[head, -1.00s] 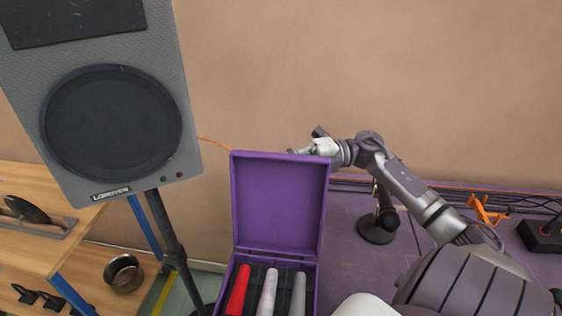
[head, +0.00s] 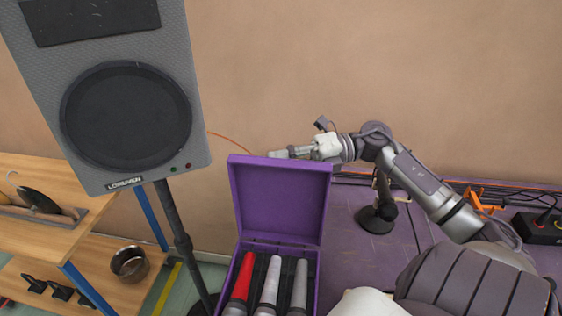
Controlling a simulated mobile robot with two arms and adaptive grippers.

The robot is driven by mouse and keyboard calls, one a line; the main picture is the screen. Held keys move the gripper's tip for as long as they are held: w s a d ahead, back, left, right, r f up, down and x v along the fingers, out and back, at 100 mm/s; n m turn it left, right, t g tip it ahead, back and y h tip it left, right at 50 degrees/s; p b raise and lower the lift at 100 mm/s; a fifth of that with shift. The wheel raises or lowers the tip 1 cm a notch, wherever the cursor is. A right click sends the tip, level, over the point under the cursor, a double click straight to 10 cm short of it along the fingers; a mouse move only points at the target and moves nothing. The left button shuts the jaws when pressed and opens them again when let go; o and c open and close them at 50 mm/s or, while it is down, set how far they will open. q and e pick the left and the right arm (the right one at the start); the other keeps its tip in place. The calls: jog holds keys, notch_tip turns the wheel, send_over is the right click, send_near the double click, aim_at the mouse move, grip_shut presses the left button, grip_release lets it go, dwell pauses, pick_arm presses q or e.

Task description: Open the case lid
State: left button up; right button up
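The purple case (head: 315,285) stands at the bottom centre of the head view. Its lid (head: 281,200) is raised, roughly upright, with the inner face towards me. A red, a white and a grey stick-like object lie side by side in the case. My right gripper (head: 282,154) is at the top edge of the lid, reaching in from the right and partly behind it. Its fingertips are small and partly hidden by the lid, so I cannot tell whether they are open or shut. My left gripper is out of view.
A large grey speaker (head: 125,110) on a dark stand (head: 180,240) stands left of the case. A wooden shelf (head: 45,230) with a metal bowl (head: 130,264) is further left. On the purple table (head: 345,245), a black round-based stand (head: 376,218) is right of the case.

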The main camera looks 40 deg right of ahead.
jog(key=shift+d, duration=0.15)
jog(key=v, duration=1.1)
jog(key=shift+s+d, duration=0.2)
jog(key=shift+d, duration=0.1)
jog(key=shift+r, duration=0.2)
jog(key=shift+d, duration=0.1)
jog(key=f+b+v, duration=0.1)
jog(key=b+v, duration=0.1)
jog(key=v, duration=1.3)
jog(key=shift+d+b, duration=0.35)
jog(key=shift+d, duration=0.05)
jog(key=shift+s, duration=0.1)
